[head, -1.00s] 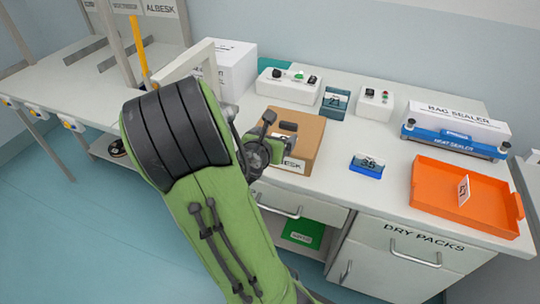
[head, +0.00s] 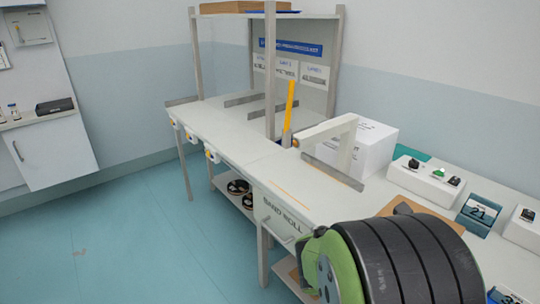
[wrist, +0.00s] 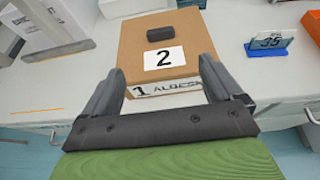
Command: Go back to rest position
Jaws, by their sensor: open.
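My gripper (wrist: 160,68) is open in the wrist view, with its two dark fingers spread and nothing between them. A brown cardboard box (wrist: 190,45) lies beyond and between the fingertips, with a "2" label on top and a "1 ALBESK" label on its near side. A small black block (wrist: 173,31) rests on the box. I cannot tell whether the fingers touch the box. In the head view, my green and black arm fills the lower right and hides the gripper. A corner of the box (head: 402,206) shows behind it.
A long white bench (head: 235,142) runs along the wall, with a shelf frame, an upright yellow bar (head: 289,108) and a white box (head: 362,146). A blue holder marked 35 (wrist: 268,48) stands right of the cardboard box. Blue floor (head: 130,235) at left is clear.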

